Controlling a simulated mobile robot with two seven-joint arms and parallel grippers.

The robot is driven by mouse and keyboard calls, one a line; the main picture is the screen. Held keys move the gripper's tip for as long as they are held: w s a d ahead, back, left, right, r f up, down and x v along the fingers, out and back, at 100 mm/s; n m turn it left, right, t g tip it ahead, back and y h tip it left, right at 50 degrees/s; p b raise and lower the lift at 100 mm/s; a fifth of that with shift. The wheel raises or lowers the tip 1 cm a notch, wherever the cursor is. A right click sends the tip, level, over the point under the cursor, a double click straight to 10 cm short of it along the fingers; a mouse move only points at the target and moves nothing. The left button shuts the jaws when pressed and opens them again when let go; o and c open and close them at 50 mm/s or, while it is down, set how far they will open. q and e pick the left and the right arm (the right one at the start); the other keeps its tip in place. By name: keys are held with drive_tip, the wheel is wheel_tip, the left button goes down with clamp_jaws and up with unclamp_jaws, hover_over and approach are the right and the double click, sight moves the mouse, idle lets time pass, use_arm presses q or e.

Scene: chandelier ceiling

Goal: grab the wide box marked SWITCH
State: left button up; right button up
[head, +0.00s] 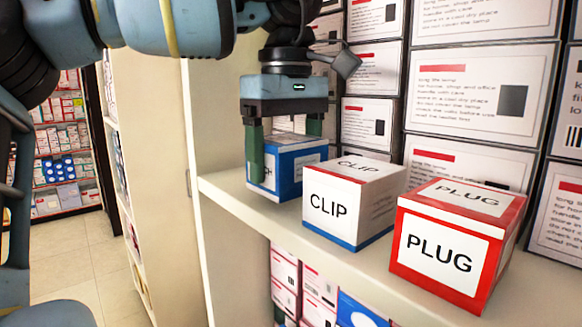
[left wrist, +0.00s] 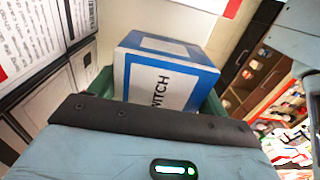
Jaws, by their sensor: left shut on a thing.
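The blue and white SWITCH box (head: 297,163) stands at the left end of the shelf in the head view. My left gripper (head: 285,160) comes down over it from above, with a green finger on either side, shut on the box. In the left wrist view the box (left wrist: 165,75) sits between the fingers, and the letters "WITCH" show on its white label. In the head view the near finger covers part of its label. I cannot tell whether the box still touches the shelf. My right gripper is in neither view.
A white CLIP box (head: 345,207) with a blue base stands just right of the SWITCH box. A red PLUG box (head: 440,254) stands further right. Stacked label boxes (head: 471,87) line the back. The shelf (head: 245,203) ends at an upright panel (head: 205,100) on the left.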

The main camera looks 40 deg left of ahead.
sight(287, 138)
use_arm(q)
wheel_tip(287, 138, up, 6)
drive_tip(key=shift+f, duration=0.25)
drive_tip(key=s+a, duration=0.1)
drive_tip(key=s, duration=1.8)
drive_tip(key=shift+s+a, duration=0.3)
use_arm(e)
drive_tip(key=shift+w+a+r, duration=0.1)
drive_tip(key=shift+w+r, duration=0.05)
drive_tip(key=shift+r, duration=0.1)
